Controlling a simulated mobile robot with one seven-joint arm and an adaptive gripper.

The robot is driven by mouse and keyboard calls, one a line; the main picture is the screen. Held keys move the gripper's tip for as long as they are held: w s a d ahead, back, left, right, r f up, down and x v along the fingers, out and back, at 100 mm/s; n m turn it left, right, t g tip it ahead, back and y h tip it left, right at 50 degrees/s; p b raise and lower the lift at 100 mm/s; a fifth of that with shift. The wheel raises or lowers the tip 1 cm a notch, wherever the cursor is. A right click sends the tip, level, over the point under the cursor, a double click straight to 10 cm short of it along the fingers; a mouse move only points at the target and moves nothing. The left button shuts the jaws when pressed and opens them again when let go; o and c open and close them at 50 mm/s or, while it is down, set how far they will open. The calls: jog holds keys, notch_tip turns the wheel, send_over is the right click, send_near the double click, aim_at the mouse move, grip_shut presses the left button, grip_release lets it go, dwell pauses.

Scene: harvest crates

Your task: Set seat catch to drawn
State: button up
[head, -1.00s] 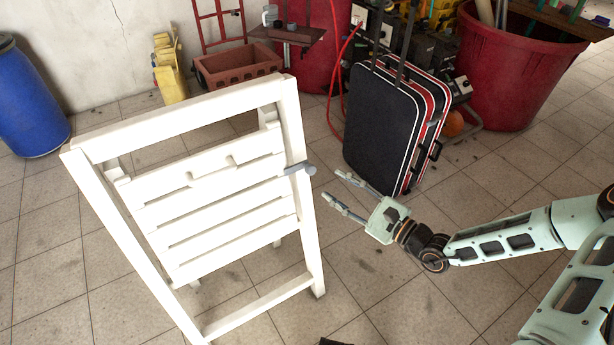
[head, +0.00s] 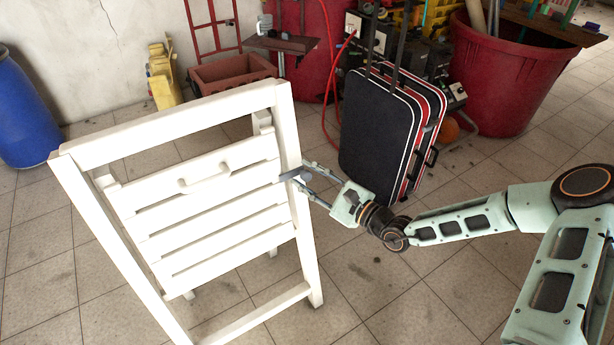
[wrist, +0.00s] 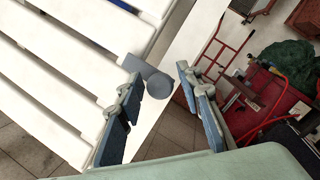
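A white wooden folding chair (head: 72,160) stands with its slatted seat (head: 205,218) tilted up inside the frame. The grey seat catch (head: 287,176), a short round pin, sticks out at the frame's right upright. In the wrist view the catch (wrist: 160,92) shows its round end toward me, between my fingertips. My gripper (head: 302,172) is open, one finger to each side of the catch. A gap shows between the right finger and the catch; whether the left finger touches it I cannot tell. My fingers partly cover the catch in the head view.
A dark suitcase (head: 378,135) with a red edge stands just behind my gripper. A blue barrel (head: 32,115), a brick-red planter (head: 232,72) and a large red tub (head: 510,75) stand farther back. The tiled floor in front of the suitcase is clear.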

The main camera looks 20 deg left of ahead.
grip_shut()
jog(key=shift+w+d+p, duration=0.3)
jog(key=shift+w+d, duration=0.85)
jog(key=shift+w, duration=0.15)
jog(key=shift+o, duration=1.3)
grip_release()
jog(key=v, duration=1.2)
